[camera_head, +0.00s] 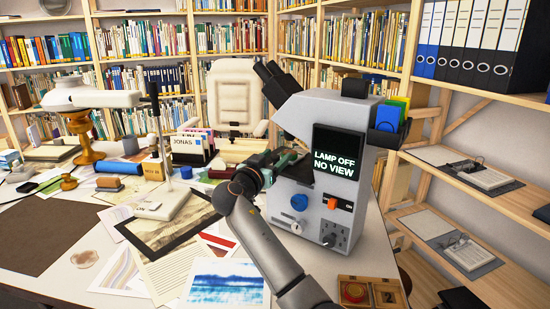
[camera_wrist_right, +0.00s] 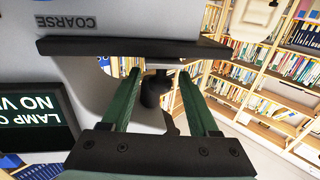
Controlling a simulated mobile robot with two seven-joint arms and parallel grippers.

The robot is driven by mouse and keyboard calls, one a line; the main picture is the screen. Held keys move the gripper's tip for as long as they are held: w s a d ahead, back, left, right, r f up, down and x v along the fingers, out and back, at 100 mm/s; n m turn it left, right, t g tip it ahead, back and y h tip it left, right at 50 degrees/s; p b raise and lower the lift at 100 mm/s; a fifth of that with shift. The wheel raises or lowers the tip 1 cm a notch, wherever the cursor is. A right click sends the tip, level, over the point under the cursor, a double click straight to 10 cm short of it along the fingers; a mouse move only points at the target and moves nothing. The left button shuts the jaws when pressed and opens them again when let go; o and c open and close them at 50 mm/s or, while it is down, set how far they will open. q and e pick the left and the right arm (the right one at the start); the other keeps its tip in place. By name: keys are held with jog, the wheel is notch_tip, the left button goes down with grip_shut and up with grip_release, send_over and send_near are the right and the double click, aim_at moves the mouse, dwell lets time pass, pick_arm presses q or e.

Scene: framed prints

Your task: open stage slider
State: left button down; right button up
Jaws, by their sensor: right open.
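A grey microscope-like instrument (camera_head: 330,110) stands at the table's right side, with a dark screen (camera_head: 336,155) reading "LAMP OFF NO VIEW". My right gripper (camera_head: 287,160) is at its front, left of the screen. In the right wrist view my right gripper (camera_wrist_right: 159,75) has its two green fingers apart. A dark plate (camera_wrist_right: 120,48), likely the stage, crosses above the fingers. A small dark knob-like part (camera_wrist_right: 152,90) shows between the fingers; I cannot tell whether they touch it. I cannot make out which part is the slider. My left gripper is out of view.
Prints (camera_head: 226,284) lie on the table. A wooden box (camera_head: 370,291) stands at the front edge. A card box (camera_head: 188,150) stands left of my gripper.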

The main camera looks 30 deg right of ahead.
grip_shut()
dwell(0.3)
dwell(1.0)
